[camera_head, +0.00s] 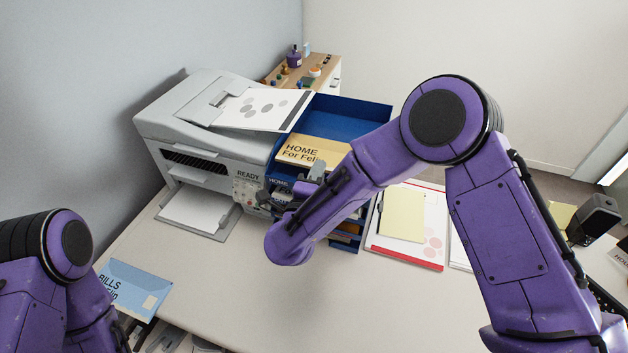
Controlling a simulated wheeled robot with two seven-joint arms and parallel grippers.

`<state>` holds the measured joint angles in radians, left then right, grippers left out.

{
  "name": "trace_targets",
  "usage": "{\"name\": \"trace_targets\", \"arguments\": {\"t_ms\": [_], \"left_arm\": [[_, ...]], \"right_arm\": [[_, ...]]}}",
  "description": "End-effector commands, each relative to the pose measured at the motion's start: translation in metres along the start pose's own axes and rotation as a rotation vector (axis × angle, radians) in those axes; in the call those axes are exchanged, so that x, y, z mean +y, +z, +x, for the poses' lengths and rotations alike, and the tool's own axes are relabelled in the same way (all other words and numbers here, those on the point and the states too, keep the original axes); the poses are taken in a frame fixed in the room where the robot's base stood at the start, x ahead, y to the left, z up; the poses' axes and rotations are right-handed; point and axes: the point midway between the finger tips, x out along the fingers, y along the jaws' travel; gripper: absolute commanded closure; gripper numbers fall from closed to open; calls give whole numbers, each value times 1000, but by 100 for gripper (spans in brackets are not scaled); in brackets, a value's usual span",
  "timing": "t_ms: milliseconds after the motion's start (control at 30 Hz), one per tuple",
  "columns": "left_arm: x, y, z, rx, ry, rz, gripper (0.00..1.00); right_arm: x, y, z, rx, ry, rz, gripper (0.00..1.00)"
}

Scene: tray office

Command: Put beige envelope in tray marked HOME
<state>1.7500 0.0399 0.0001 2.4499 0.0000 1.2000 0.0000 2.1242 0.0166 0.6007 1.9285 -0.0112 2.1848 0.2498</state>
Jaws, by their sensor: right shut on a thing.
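The beige envelope (322,149), printed "HOME For Fel…", lies over the top tray (350,108) of the blue tray stack in the head view. A label reading "HOME" (278,182) shows at the front left of this top level. My right gripper (314,177) is at the front of the stack, shut on the near edge of the envelope. My right forearm covers the envelope's right end and much of the stack's front. I cannot tell whether the envelope touches the tray floor.
A grey printer (205,135) stands against the stack's left side. A blue "BILLS" envelope (135,288) lies at the desk's front left. Papers with a yellow sheet (402,215) lie right of the stack. The desk's front middle is clear.

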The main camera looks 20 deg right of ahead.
Motion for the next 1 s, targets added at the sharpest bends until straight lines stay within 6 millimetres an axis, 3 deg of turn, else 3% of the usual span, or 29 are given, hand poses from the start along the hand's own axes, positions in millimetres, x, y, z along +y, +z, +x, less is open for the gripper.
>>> {"name": "trace_targets", "arguments": {"t_ms": [367,400,467,767,867,1000], "left_arm": [[0,1,2,0,0,0,61],[0,1,2,0,0,0,61],[0,1,2,0,0,0,61],[0,2,3,0,0,0,61],[1,4,8,0,0,0,61],[2,8,19,0,0,0,61]], "right_arm": [[2,0,5,0,0,1,100],[2,0,5,0,0,1,77],[2,0,5,0,0,1,61],[3,0,2,-1,0,1,61],[4,1,-10,-5,-2,0,61],[6,1,-43,-7,-2,-1,61]]}}
